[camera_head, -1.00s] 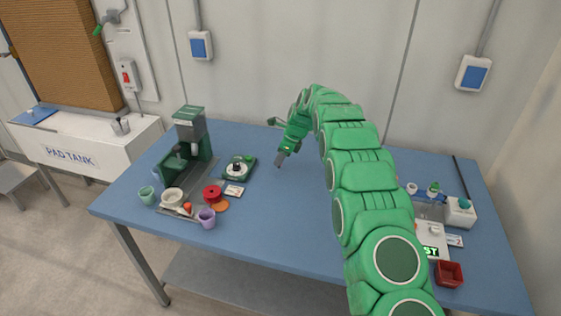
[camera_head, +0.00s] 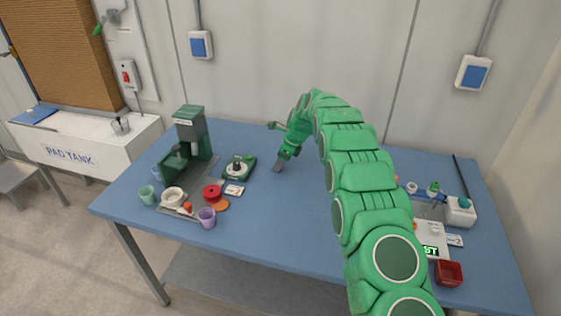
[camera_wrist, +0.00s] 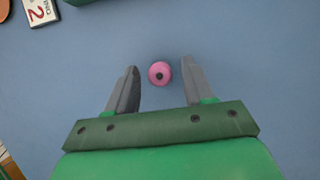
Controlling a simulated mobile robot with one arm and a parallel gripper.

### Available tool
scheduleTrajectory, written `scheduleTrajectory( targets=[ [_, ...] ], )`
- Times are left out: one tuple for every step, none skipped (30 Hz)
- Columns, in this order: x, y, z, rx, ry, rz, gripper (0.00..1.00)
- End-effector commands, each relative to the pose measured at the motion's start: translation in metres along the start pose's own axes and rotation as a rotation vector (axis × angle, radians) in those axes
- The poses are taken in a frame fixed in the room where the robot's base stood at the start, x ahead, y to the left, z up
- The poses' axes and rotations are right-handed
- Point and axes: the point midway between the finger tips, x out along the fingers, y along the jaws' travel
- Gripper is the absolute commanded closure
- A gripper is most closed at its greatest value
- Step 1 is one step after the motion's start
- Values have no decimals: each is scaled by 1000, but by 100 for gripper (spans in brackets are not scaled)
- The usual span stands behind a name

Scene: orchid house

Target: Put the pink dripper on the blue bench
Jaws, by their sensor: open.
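The pink dripper (camera_wrist: 160,74) is a small round piece with a dark centre. In the wrist view it lies against the blue bench (camera_wrist: 235,50), between the tips of my gripper (camera_wrist: 160,66). My gripper is open, with a gap showing on each side of the dripper. I cannot make out the dripper in the head view.
Left of my gripper are a green machine (camera_head: 190,135), a small green scale-like device (camera_head: 238,169), a card (camera_head: 234,190), a red spool (camera_head: 212,193) and cups. A red tray (camera_head: 448,273) and a white box (camera_head: 460,212) stand on the right. The front middle is clear.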

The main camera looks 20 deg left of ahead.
Motion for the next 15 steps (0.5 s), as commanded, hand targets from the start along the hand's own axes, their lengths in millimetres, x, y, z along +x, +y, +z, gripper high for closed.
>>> scheduleTrajectory(
  targets=[
    [-1,0,0,0,0,0,48],
    [-1,0,0,0,0,0,48],
    [-2,0,1,0,0,-1,48],
    [-4,0,1,0,0,-1,48],
    [-5,0,1,0,0,-1,48],
    [-8,0,1,0,0,-1,48],
    [-11,0,1,0,0,-2,48],
    [-14,0,1,0,0,-2,48],
    [-18,-1,2,-1,-1,-3,48],
    [-22,-1,2,-1,-1,-4,48],
    [-27,-1,2,-1,-1,-4,48],
    [-33,-1,2,-1,-1,-5,48],
    [-38,-1,2,-1,-2,-6,48],
    [-43,-1,2,-1,-2,-6,48],
    [-50,-1,2,-1,-2,-6,48]
  ],
)
